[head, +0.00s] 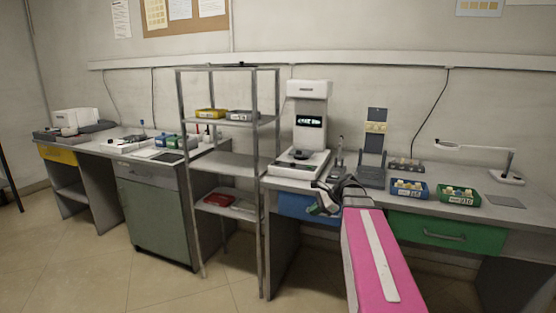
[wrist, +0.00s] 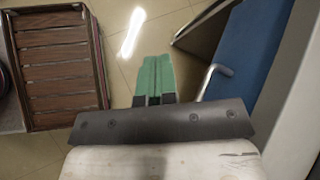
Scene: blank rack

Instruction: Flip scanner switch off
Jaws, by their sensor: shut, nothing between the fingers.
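The scanner appears to be the white upright device (head: 308,88) with a flat base, standing on the bench right of the rack. Its dark display (head: 309,121) shows lit pale-green text. I cannot make out its switch or the switch's position. My gripper (head: 314,210) is in front of the bench edge, low beside the blue drawer and below the scanner's base. In the wrist view my gripper's green fingers (wrist: 154,72) are together and empty, over the floor. The scanner is not recognisable in the wrist view.
A metal rack (head: 257,170) stands close left of the scanner. The blue drawer (wrist: 238,48) with a metal handle is near my gripper. A slatted wooden crate (wrist: 55,65) is at left. Blue bin (head: 409,190) and green bin (head: 458,196) sit on the bench at right.

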